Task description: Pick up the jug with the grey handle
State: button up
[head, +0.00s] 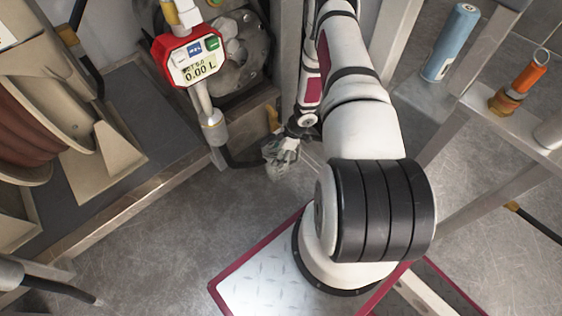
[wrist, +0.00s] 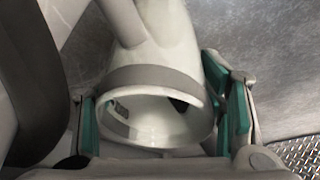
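My gripper (head: 281,152) hangs low near the floor in the head view, partly behind my arm. In the wrist view its teal-padded fingers (wrist: 162,115) stand wide apart, one on each side of a pale, wide-mouthed vessel (wrist: 170,60). The vessel has a grey band below its open rim and a pale tube-like part rising at its upper left. The rim faces the camera and lies close to both pads; I see no clear grip on it. I cannot tell whether this is the jug, as no grey handle shows plainly. No jug can be made out in the head view.
A red meter (head: 190,58) reading 0.00 L hangs on a nozzle beside the frame. A hose reel (head: 40,125) stands at left. Bare floor (head: 180,235) lies lower left of centre.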

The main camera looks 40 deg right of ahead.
grip_shut()
